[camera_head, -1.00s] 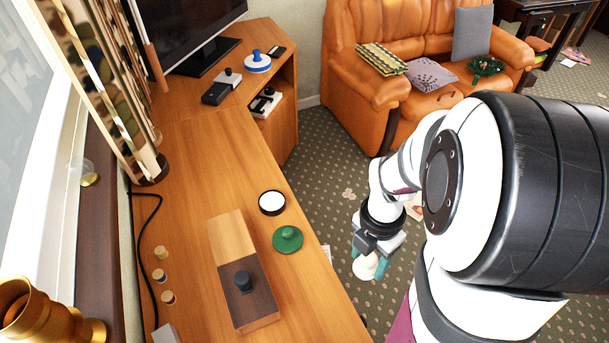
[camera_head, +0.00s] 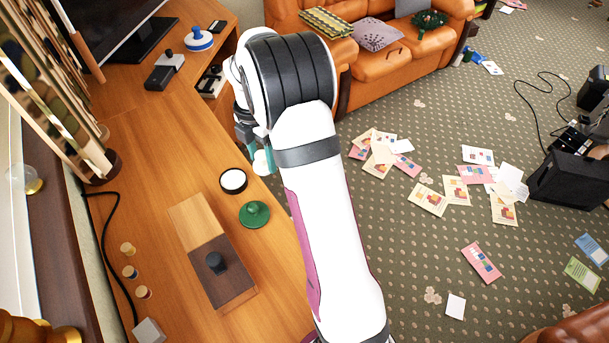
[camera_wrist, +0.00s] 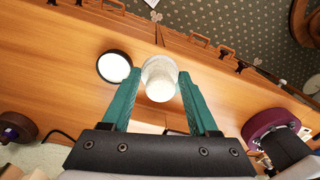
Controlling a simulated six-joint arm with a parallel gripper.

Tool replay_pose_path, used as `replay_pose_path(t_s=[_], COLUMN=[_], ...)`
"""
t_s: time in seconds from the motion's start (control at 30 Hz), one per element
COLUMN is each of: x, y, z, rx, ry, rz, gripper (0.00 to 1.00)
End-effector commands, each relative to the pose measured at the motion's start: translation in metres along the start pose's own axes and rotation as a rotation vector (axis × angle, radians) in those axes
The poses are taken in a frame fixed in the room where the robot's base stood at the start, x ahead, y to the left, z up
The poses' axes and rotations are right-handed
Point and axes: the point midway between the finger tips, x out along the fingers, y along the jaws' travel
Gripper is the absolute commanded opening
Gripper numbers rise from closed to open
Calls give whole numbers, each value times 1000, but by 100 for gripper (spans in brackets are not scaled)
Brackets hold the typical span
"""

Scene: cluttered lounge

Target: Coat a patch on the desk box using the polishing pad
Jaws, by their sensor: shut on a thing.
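The desk box (camera_head: 197,216) lies on the wooden desk, with a pale wood half and a dark brown half (camera_head: 232,288). A dark knob (camera_head: 215,262) stands on the dark half. My gripper (camera_head: 262,158) is shut on a whitish rounded thing, seemingly the polishing pad (camera_wrist: 159,78); it also shows in the head view (camera_head: 261,164). My gripper holds it near the desk's right edge, beyond the box. A round black dish with white contents (camera_head: 233,181) is on the desk close by. It also shows left of the held pad in the wrist view (camera_wrist: 114,66).
Small round pieces (camera_head: 129,271) and a grey block (camera_head: 149,331) lie left of the box. A lamp (camera_head: 70,110) stands at the left. Papers (camera_head: 441,198) litter the floor.

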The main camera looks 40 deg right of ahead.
Motion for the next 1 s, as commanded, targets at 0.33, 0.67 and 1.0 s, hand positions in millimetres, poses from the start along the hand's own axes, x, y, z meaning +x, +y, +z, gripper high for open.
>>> replay_pose_path(t_s=[0.33,0.67,1.0], x=[18,59,74], y=[88,90,90], z=[-39,-40,-39], rx=[4,5,5], ry=[2,3,1], rz=[7,6,10], gripper=[16,16,16])
